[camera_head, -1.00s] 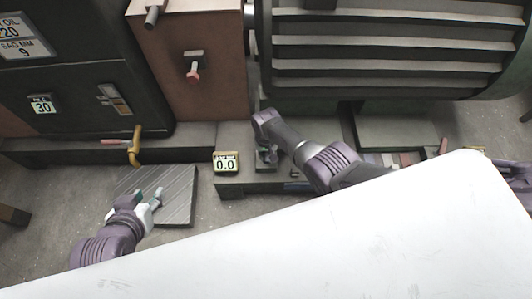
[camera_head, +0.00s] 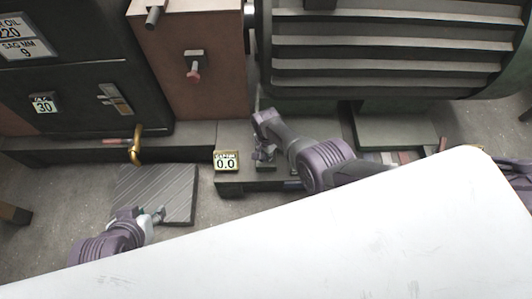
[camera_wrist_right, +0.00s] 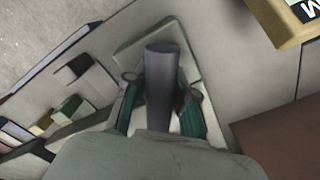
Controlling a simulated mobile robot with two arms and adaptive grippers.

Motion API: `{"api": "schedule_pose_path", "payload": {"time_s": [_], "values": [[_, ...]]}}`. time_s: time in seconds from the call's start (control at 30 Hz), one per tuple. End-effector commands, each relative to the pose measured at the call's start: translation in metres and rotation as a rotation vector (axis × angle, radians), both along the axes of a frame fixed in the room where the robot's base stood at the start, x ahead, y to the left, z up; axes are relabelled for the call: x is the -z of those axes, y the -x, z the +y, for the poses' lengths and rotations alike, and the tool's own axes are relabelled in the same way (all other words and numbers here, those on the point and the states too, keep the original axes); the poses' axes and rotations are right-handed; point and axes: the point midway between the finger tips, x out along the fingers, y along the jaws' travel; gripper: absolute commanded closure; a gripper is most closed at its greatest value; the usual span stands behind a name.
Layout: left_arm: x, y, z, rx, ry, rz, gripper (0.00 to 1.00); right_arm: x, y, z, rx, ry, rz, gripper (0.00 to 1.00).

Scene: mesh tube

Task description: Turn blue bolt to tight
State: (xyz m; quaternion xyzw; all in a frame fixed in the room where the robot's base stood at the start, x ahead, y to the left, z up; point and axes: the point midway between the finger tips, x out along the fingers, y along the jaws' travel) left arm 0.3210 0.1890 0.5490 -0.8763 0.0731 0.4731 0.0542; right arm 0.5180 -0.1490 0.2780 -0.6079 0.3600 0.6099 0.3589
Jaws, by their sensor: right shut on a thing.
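In the right wrist view, a dark blue-grey cylinder (camera_wrist_right: 162,75), which looks like the blue bolt, stands on a pale grey pad (camera_wrist_right: 190,62). My right gripper (camera_wrist_right: 160,108) has its teal-padded fingers on either side of it, shut on it. In the head view, my right gripper (camera_head: 265,152) is low by the motor's base, just right of the small display; the bolt itself is hidden there. My left gripper (camera_head: 158,214) hangs over the ribbed plate at lower left; its fingers are too small to tell open or shut.
The small display (camera_head: 227,161) reads 0.0. A ribbed metal plate (camera_head: 180,182) lies on the floor. A yellow hooked handle (camera_head: 135,146) sticks out by the dark cabinet (camera_head: 85,75). The big finned motor (camera_head: 390,50) stands behind. A white surface (camera_head: 330,240) fills the front.

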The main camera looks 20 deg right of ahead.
Motion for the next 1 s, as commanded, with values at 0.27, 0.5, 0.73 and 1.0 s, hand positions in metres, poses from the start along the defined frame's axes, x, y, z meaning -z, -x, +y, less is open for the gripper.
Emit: {"api": "schedule_pose_path", "payload": {"time_s": [0.27, 0.5, 0.73, 1.0], "values": [[-0.0007, 0.0007, 0.0004, -0.001, -0.002, 0.004, 0.60, -0.0036, -0.0040, -0.0004, 0.066, -0.001, -0.007, 1.00], [-0.0006, 0.0010, 0.0007, -0.002, -0.001, 0.005, 0.60, -0.0037, -0.0043, -0.0006, 0.073, -0.001, -0.008, 1.00], [-0.0003, 0.0015, 0.0010, -0.002, -0.001, 0.006, 0.60, -0.0038, -0.0045, -0.0008, 0.073, -0.001, -0.008, 0.65], [0.0007, 0.0021, 0.0011, -0.002, -0.002, 0.008, 0.60, -0.0018, -0.0020, -0.0004, 0.069, 0.000, -0.003, 0.59]]}}
